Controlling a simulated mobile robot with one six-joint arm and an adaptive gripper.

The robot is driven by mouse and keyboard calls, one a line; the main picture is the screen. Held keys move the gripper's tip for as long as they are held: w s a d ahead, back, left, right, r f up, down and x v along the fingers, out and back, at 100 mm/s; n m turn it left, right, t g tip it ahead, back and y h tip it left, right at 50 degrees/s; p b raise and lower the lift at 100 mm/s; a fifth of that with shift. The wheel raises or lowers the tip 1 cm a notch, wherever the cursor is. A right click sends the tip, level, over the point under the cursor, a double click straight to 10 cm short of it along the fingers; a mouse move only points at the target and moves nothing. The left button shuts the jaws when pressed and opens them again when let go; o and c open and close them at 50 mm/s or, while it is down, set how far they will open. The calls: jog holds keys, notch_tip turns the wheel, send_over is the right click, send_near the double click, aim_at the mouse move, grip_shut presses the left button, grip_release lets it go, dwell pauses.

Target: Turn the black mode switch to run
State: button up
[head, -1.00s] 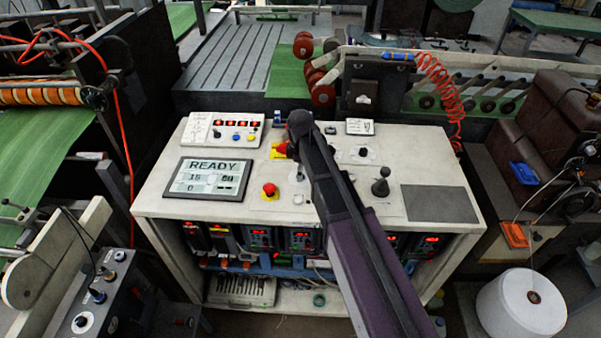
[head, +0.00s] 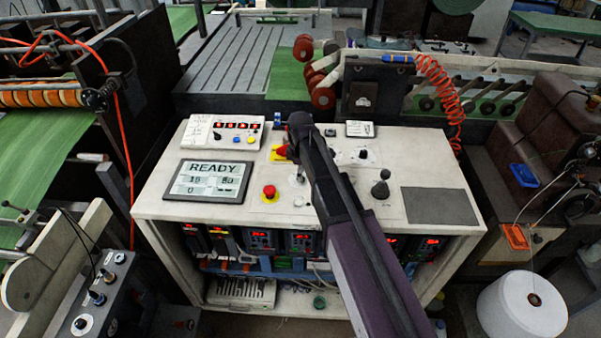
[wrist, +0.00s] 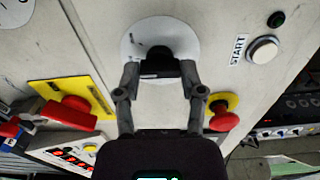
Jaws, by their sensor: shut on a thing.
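The black mode switch (wrist: 156,56) stands on a round white plate (wrist: 183,35) in the wrist view. My gripper (wrist: 158,72) has a finger on each side of its knob and is shut on it. The marks on the plate are too small to read, so I cannot tell which position the switch points to. In the head view my arm hides most of the switch and my fingers.
A white START button (wrist: 263,49) and a small dark button (wrist: 276,19) are right of the switch. A red mushroom button (wrist: 222,116) and a red-handled switch (wrist: 72,112) on yellow plates flank my gripper. The console display (head: 207,181) reads READY.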

jog(key=m, duration=0.4)
jog(key=shift+s+m, duration=0.1)
jog(key=shift+m, duration=2.2)
jog(key=o, duration=1.1)
jog(key=shift+o, duration=0.2)
jog(key=shift+n, duration=0.5)
